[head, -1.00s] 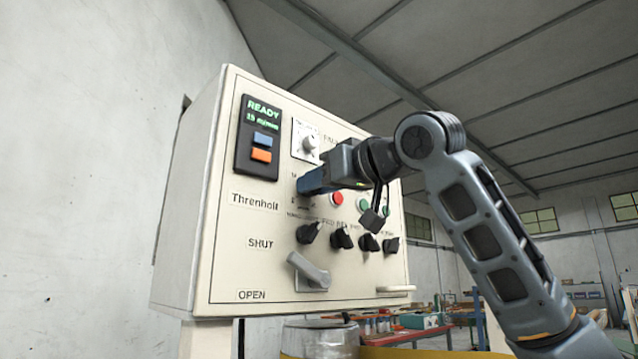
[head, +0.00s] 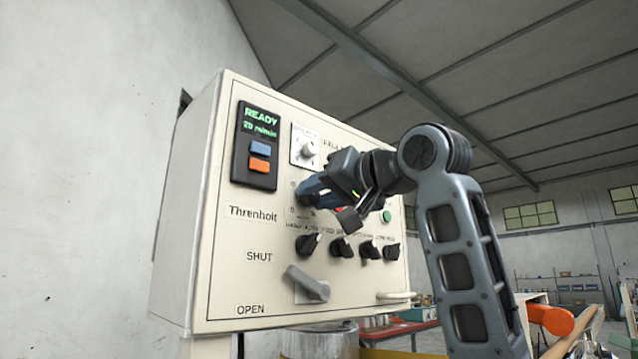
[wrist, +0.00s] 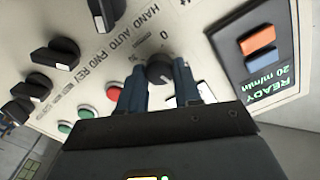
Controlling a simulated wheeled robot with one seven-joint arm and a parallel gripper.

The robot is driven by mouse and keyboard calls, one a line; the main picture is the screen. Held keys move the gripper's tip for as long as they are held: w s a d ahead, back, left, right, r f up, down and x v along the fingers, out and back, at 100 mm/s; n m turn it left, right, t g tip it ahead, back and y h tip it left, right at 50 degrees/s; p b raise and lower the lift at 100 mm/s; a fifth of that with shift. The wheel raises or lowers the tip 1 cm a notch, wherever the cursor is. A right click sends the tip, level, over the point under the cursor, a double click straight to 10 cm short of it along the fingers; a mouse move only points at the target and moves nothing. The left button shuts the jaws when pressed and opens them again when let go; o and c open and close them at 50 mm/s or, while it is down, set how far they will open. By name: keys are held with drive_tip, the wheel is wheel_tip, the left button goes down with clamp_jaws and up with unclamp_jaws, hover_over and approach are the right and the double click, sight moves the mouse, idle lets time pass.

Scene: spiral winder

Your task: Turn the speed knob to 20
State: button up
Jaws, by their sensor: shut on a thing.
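The cream control panel (head: 225,275) stands left of centre in the head view. Its black display (head: 257,145) shows READY and 20 m/min in green; it also shows upside down in the wrist view (wrist: 285,85). My gripper (head: 306,193) is at the panel face, below the small white dial. In the wrist view my two blue fingers are shut on a round dark speed knob (wrist: 159,69), one on each side. A 0 mark is printed beside this knob. In the head view my gripper hides most of the knob.
Black selector knobs (head: 308,244) line the panel below my gripper, with a grey lever (head: 308,284) under them. Green (head: 387,216) and red (wrist: 114,95) buttons sit close to my fingers. The white dial (head: 307,149) is just above.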

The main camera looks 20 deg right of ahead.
drive_tip(key=m+p, duration=0.4)
drive_tip(key=m, duration=0.2)
drive_tip(key=shift+r+m+p, duration=0.1)
drive_tip(key=shift+m+p, duration=0.2)
drive_tip(key=shift+p, duration=0.1)
drive_tip(key=m+p, duration=0.1)
drive_tip(key=m, duration=0.1)
drive_tip(key=m+p, duration=0.2)
drive_tip(key=shift+d+f+m, duration=0.1)
drive_tip(key=shift+f+m, duration=0.1)
drive_tip(key=shift+m, duration=0.1)
drive_tip(key=o, duration=1)
drive_tip(key=shift+o, duration=0.2)
drive_tip(key=b+v, duration=0.1)
drive_tip(key=v, duration=0.6)
drive_tip(key=shift+s, duration=0.35)
